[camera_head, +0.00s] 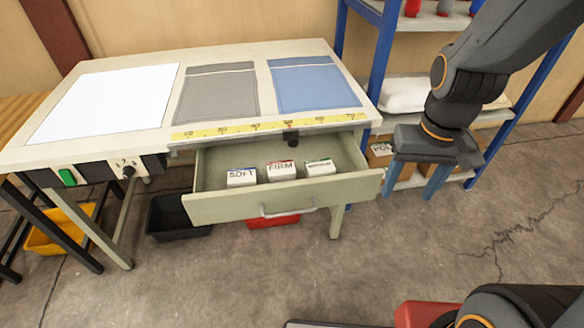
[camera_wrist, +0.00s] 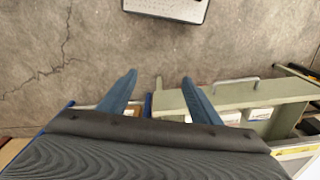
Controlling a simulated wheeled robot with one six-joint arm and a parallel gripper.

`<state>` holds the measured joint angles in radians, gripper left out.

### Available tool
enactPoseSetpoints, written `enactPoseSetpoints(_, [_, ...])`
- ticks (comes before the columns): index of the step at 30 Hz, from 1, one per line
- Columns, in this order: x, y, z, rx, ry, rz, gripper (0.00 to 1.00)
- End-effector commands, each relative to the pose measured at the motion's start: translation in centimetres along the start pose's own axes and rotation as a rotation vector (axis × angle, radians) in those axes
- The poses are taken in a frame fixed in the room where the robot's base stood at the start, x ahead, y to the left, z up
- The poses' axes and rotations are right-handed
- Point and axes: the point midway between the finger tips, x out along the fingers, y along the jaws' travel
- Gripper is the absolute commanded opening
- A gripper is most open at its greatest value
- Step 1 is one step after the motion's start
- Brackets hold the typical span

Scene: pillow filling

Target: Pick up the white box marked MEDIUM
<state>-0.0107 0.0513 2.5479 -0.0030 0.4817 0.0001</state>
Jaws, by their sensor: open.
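Three small white boxes stand in a row inside the open drawer (camera_head: 346,187). The left box (camera_head: 241,180) reads SOFT and has a blue stripe. The middle box (camera_head: 281,173) reads FIRM and has a red stripe. The right box (camera_head: 320,169) has a green stripe; its word is too small to read, and no box legibly shows MEDIUM. My gripper (camera_head: 410,194) is open and empty, to the right of the drawer. In the wrist view my gripper (camera_wrist: 159,82) points at the floor, with the drawer (camera_wrist: 245,93) to its right. White boxes (camera_wrist: 262,113) show partly there, their labels unreadable.
The workbench (camera_head: 160,140) carries a white sheet, grey and blue fabric pieces and a yellow ruler. A blue-framed shelf (camera_head: 362,50) stands behind my gripper. A black bin (camera_head: 172,222) and a red bin (camera_head: 275,221) sit under the bench.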

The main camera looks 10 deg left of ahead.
Motion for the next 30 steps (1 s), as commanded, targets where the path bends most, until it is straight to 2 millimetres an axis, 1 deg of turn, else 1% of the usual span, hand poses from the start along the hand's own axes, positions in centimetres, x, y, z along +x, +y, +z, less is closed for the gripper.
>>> enactPoseSetpoints(1, [0.3,-0.3,-0.8,-0.011,0.007,0.001,0.67])
enactPoseSetpoints(2, [0.5,-0.6,-1.4,-0.020,0.015,0.002,0.72])
enactPoseSetpoints(3, [0.9,-0.8,-2.5,-0.025,0.030,0.004,0.79])
enactPoseSetpoints(5, [1.7,-1.8,-4.4,-0.053,0.054,0.005,0.88])
enactPoseSetpoints(6, [2.4,-2.6,-5.9,-0.076,0.075,0.005,0.88])
enactPoseSetpoints(8, [3.5,-4.1,-8.1,-0.111,0.109,0.002,0.88])
enactPoseSetpoints(9, [4.4,-5.2,-9.5,-0.137,0.133,-0.002,0.88])
enactPoseSetpoints(12, [6.6,-8.2,-12.6,-0.193,0.190,-0.015,0.88])
enactPoseSetpoints(15, [8.8,-10.9,-14.9,-0.239,0.240,-0.032,0.88])
enactPoseSetpoints(18, [10.5,-13.1,-16.5,-0.274,0.278,-0.050,0.88])
enactPoseSetpoints(21, [11.8,-14.7,-17.5,-0.297,0.307,-0.062,0.88])
enactPoseSetpoints(24, [12.6,-15.6,-18.0,-0.310,0.324,-0.070,0.88])
enactPoseSetpoints(30, [14.0,-16.0,-18.6,-0.313,0.329,-0.074,0.88])
